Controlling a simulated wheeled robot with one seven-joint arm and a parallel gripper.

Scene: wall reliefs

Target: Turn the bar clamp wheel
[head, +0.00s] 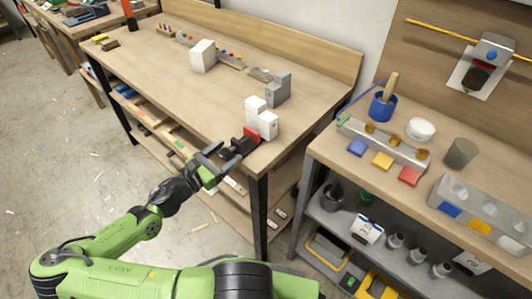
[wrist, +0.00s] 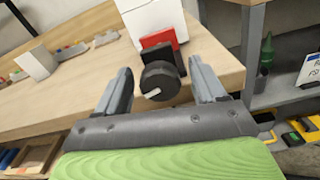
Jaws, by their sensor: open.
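The bar clamp wheel (wrist: 160,82) is a round black knob with a white mark on its face, pointing to the lower left. It sits on a black block in front of a red plate (wrist: 158,39) at the front edge of the wooden workbench. In the head view the black clamp part (head: 238,149) and red plate (head: 251,135) show at the bench's near corner. My gripper (wrist: 163,86) is open, with one finger on each side of the wheel in the wrist view. It also shows in the head view (head: 216,163). Contact with the wheel cannot be told.
White and grey blocks (head: 262,117) stand just behind the clamp on the bench (head: 180,80). A second bench (head: 330,150) at the right holds a blue cup (head: 383,107) and coloured squares. A gap of floor separates the benches. Much of the bench's left half is clear.

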